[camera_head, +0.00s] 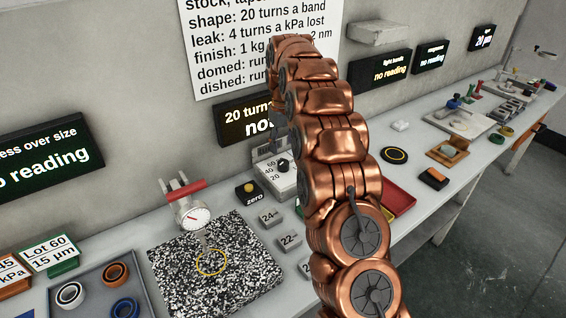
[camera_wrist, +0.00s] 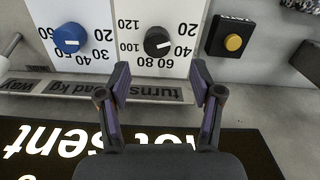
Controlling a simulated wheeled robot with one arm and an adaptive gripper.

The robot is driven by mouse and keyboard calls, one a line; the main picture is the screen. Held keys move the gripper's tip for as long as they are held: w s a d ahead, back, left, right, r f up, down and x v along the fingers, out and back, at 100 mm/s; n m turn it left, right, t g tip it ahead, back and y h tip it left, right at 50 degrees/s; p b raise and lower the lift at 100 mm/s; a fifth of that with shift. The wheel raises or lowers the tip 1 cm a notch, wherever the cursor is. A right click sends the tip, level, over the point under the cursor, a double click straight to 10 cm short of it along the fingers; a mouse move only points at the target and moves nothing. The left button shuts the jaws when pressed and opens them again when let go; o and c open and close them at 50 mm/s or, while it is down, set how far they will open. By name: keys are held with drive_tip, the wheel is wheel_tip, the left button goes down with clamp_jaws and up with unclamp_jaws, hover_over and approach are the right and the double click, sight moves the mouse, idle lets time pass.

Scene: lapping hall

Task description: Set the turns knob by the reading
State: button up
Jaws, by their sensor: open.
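The turns knob (camera_wrist: 157,41) is black with a white pointer mark. It sits on a white turns panel (camera_wrist: 127,10) numbered 20 to 120, seen upside down in the wrist view. The mark points to the right, roughly toward 40. My gripper (camera_wrist: 161,84) is open and empty, its fingertips apart and short of the knob, which shows between and beyond them. A dark display (camera_head: 245,115) reads "20 turns" above large text partly covered by my arm; the wrist view shows "not sent" (camera_wrist: 100,140).
A blue load knob (camera_wrist: 70,38) is beside the turns panel. On the other side is a yellow zero button (camera_wrist: 233,42), also in the head view (camera_head: 249,188). A speckled plate (camera_head: 170,270) with a dial gauge (camera_head: 194,217) stands front left. A wall sheet (camera_head: 235,50) lists turns rules.

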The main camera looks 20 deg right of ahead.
sight(283, 162)
drive_tip(key=shift+w+d+f, duration=0.2)
drive_tip(key=shift+f, duration=0.35)
drive_tip(key=shift+f+p, duration=0.95)
drive_tip(key=shift+f, duration=2.55)
drive_tip(key=c, duration=1.1)
